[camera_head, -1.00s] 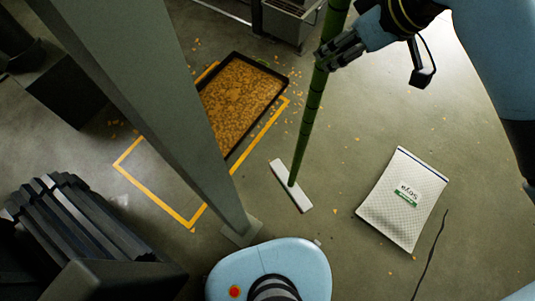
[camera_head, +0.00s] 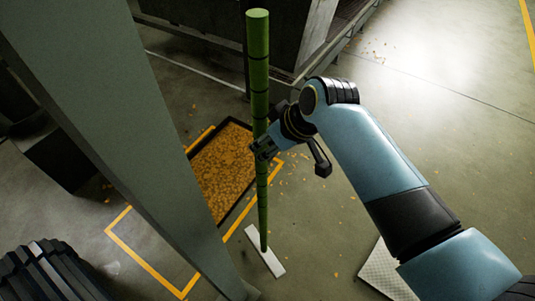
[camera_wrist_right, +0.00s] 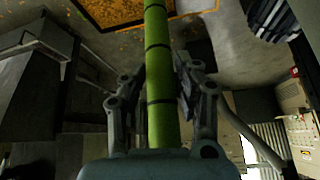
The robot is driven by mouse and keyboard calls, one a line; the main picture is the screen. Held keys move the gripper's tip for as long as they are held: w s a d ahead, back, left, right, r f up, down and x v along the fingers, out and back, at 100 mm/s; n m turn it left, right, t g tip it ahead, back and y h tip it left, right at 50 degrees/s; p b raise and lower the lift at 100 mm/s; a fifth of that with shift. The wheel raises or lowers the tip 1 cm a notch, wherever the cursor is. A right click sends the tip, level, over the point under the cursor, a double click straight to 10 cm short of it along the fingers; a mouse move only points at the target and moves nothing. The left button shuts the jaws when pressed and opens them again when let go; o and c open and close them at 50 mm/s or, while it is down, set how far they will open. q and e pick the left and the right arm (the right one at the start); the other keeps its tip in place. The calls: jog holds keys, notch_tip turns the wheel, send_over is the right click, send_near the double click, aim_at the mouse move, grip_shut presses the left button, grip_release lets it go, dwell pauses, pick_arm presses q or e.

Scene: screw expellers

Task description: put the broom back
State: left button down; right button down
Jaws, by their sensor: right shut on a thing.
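The broom has a green bamboo-like handle (camera_head: 259,75) and a flat white head (camera_head: 264,251). It stands nearly upright in the head view, its head at or close to the floor; I cannot tell whether it touches. My right gripper (camera_head: 263,147) is shut on the handle around its middle. The right wrist view also shows the handle (camera_wrist_right: 157,70) running between the two fingers. My left gripper is not in view.
A dark tray (camera_head: 246,125) of orange-brown bits lies behind the handle, partly inside a yellow floor outline (camera_head: 148,268). A thick grey post (camera_head: 120,130) stands left. Open floor (camera_head: 440,110) is at right.

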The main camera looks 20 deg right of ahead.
jog(key=shift+f, duration=2.05)
jog(key=c, duration=1)
grip_release()
jog(key=shift+o, duration=0.2)
